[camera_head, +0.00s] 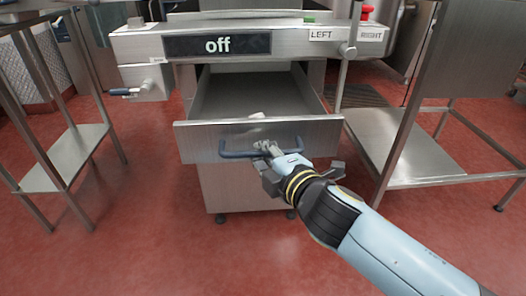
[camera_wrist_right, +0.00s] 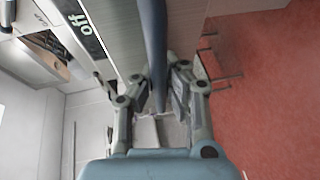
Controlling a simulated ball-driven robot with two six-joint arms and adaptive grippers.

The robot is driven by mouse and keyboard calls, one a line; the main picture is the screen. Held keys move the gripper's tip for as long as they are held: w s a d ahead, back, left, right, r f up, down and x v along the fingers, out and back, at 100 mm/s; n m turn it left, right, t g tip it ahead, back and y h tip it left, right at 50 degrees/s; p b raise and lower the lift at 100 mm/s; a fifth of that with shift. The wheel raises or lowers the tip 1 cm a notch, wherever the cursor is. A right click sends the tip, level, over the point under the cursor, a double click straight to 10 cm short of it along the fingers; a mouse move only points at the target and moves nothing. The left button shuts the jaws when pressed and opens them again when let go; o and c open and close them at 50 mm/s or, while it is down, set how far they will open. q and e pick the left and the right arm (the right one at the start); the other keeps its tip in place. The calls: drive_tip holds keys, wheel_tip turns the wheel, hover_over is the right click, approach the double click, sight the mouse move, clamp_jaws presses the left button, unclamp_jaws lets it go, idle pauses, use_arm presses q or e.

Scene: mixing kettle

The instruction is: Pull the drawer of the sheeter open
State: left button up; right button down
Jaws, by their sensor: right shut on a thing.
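The sheeter (camera_head: 280,42) stands ahead with a display reading "off". Its drawer (camera_head: 190,142) is pulled part way out toward me, and its inside shows. A dark blue bar handle (camera_head: 232,154) runs across the drawer's front. My right gripper (camera_head: 263,148) is at the middle of the handle, shut on it. In the right wrist view, the handle (camera_wrist_right: 153,45) runs between the two fingers of the gripper (camera_wrist_right: 160,85). A small pale thing at the drawer's front edge cannot be told apart from my fingertips. My left gripper is in neither view.
Steel tables with lower shelves stand at the left (camera_head: 68,158) and right (camera_head: 400,150). A lever with a blue grip (camera_head: 122,92) juts from the sheeter's left. A red button (camera_head: 367,12) is at its upper right. The red floor (camera_head: 130,230) before the drawer is clear apart from my arm.

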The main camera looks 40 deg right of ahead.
drive_tip(key=shift+r, duration=0.1)
drive_tip(key=c, duration=1.3)
unclamp_jaws()
drive_tip(key=shift+c, duration=0.2)
drive_tip(key=v, duration=1.2)
